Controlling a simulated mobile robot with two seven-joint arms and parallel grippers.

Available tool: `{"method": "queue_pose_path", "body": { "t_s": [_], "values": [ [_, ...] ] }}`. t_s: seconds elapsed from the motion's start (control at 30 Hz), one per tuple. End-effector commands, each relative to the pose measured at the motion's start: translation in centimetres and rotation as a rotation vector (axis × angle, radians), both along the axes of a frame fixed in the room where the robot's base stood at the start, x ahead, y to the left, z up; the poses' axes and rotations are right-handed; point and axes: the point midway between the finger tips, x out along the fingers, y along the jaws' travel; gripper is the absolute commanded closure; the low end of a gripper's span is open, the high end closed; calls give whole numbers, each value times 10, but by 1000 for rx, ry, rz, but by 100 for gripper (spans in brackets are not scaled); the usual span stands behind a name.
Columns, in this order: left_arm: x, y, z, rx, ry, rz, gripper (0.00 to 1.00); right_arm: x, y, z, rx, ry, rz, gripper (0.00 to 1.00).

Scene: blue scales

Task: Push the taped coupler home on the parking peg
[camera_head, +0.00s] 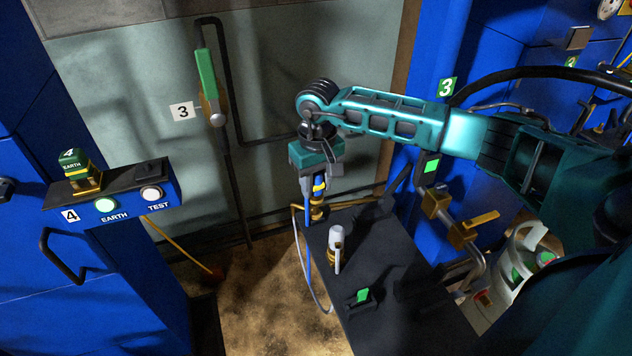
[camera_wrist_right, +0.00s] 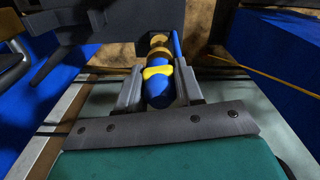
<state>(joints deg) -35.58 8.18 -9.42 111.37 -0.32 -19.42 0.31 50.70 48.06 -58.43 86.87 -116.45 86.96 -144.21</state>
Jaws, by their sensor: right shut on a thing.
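The coupler is a blue body with a yellow tape band (camera_head: 320,186). My right gripper (camera_head: 318,178) is shut on it from above, at the far left corner of a black bench top. In the right wrist view the taped coupler (camera_wrist_right: 158,90) lies between the two fingers of the right gripper (camera_wrist_right: 160,82). A brass fitting (camera_head: 317,210) is in line below the coupler; it also shows in the wrist view (camera_wrist_right: 159,53). I cannot tell which brass part is the peg, or whether a gap is left. My left gripper is not in view.
The black bench top (camera_head: 400,290) carries a brass valve with a grey-white handle (camera_head: 337,240) and a small green-marked piece (camera_head: 362,295). A blue hose (camera_head: 307,245) hangs beside the bench. A control box (camera_head: 130,190) stands left; a brass pipe valve (camera_head: 465,230) is at right.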

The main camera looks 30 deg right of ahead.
Motion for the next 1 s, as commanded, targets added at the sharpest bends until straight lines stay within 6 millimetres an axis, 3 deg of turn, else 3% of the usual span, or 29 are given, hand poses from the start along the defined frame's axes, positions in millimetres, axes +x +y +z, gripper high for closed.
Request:
{"method": "queue_pose_path", "body": {
  "t_s": [1.0],
  "values": [
    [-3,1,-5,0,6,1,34,0,0,0,0,0,0,100]
  ]
}}
